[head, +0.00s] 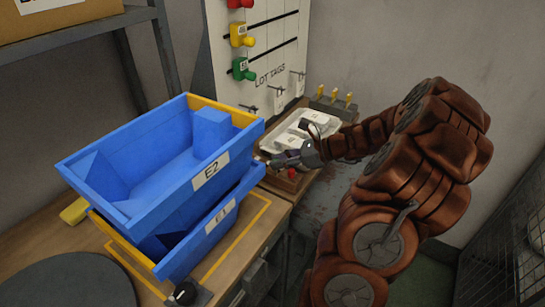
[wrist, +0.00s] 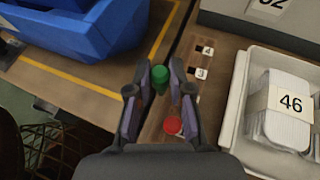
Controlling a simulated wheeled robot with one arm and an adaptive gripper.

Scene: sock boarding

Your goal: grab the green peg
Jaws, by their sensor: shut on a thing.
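The green peg (wrist: 161,79) shows in the wrist view between my gripper's fingertips (wrist: 161,76). My gripper is shut on it, with one purple-grey finger on each side. I cannot tell whether the peg is still seated in the wooden block (wrist: 187,72) or lifted. A red peg (wrist: 172,125) is nearer the palm, between the fingers. In the head view my gripper (head: 268,160) is beside the blue bins, low over the block, and the red peg (head: 292,173) shows just below it. I cannot make out the green peg in the head view.
Blue bins (head: 150,150) labelled E2 and E1 stand stacked close left of my gripper. A white tray (wrist: 234,110) with a pack marked 46 lies to the right. A lot tags board (head: 270,45) with coloured knobs stands behind. A metal shelf (head: 70,43) is at upper left.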

